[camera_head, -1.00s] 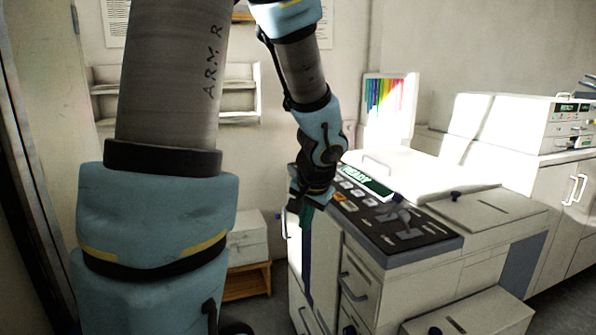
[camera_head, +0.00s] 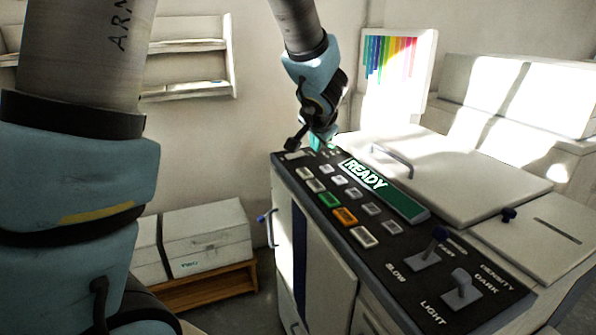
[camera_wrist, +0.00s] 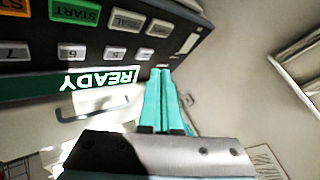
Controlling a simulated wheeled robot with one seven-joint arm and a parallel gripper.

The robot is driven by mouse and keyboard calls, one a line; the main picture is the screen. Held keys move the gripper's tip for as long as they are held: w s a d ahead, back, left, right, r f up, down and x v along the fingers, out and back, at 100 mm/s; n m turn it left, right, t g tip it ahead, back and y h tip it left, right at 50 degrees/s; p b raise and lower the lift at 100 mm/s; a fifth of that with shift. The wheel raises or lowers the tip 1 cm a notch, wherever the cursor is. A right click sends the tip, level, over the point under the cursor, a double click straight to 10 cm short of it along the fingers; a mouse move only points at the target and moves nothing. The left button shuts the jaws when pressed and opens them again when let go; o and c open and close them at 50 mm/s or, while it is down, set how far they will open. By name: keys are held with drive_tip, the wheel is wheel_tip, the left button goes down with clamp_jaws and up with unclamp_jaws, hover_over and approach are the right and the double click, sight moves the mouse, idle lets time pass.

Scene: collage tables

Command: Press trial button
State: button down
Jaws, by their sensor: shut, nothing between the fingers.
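The trial button is a pale key (camera_wrist: 127,20), beside the green START key (camera_wrist: 75,12) in the wrist view. In the head view it appears to be the pale key (camera_head: 316,186) just beyond the green key (camera_head: 329,200); its label is too small to read there. My gripper (camera_head: 318,145) has teal fingers, shut and empty, at the far end of the dark control panel (camera_head: 400,262). In the wrist view the fingertips (camera_wrist: 163,68) are near the lower key row, apart from the trial button. I cannot tell whether they touch the panel.
A green READY display (camera_head: 385,190) runs beside the keys. An orange key (camera_head: 345,216) and two levers (camera_head: 425,255) are nearer. A white lid with a handle (camera_head: 392,160) lies right of the panel. A white box (camera_head: 205,240) sits on a low wooden stand at left.

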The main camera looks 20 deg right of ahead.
drive_tip(key=shift+w+d+r, duration=0.15)
drive_tip(key=shift+w+d, duration=0.1)
drive_tip(key=shift+w, duration=0.25)
drive_tip(key=b, duration=0.7)
approach(315, 180)
drive_tip(key=w+f, duration=0.1)
drive_tip(key=w+d+f, duration=0.1)
drive_tip(key=w, duration=0.1)
drive_tip(key=shift+w, duration=0.25)
drive_tip(key=shift+f+b, duration=0.4)
drive_tip(key=shift+f+b, duration=0.25)
drive_tip(key=shift+b, duration=0.15)
idle(0.8)
drive_tip(key=shift+f+b, duration=0.2)
drive_tip(key=shift+b, duration=0.2)
